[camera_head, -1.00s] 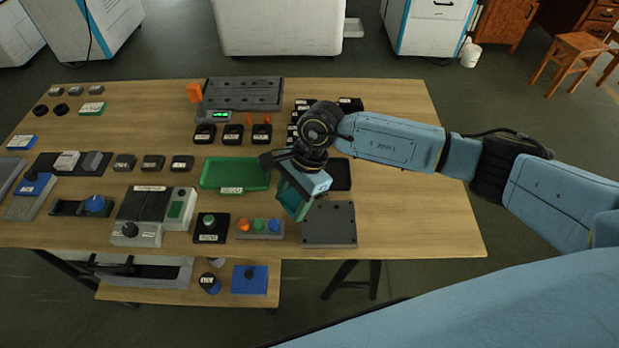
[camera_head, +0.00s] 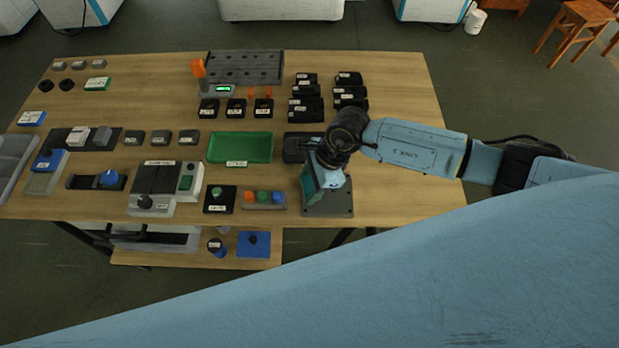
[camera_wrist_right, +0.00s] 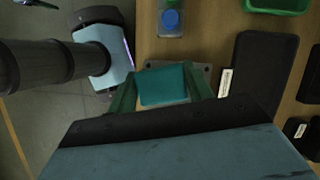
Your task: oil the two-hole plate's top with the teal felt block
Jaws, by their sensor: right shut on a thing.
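A dark grey flat plate (camera_head: 342,205) lies on the table near its front edge. Small holes show near its corners, and much of its top is hidden by my gripper. In the right wrist view, grey edges of the plate (camera_wrist_right: 206,68) show behind the block. My right gripper (camera_head: 312,190) is over the plate's left part, pointing down. It is shut on the teal felt block (camera_wrist_right: 163,85), held between its two green fingers. Whether the block touches the plate I cannot tell. My left gripper is not in view.
Left of the plate stand a button box (camera_head: 264,200) with coloured buttons and a black block with a green knob (camera_head: 218,198). A green tray (camera_head: 240,148) and a black pad (camera_head: 296,147) lie behind. The table right of the plate is clear.

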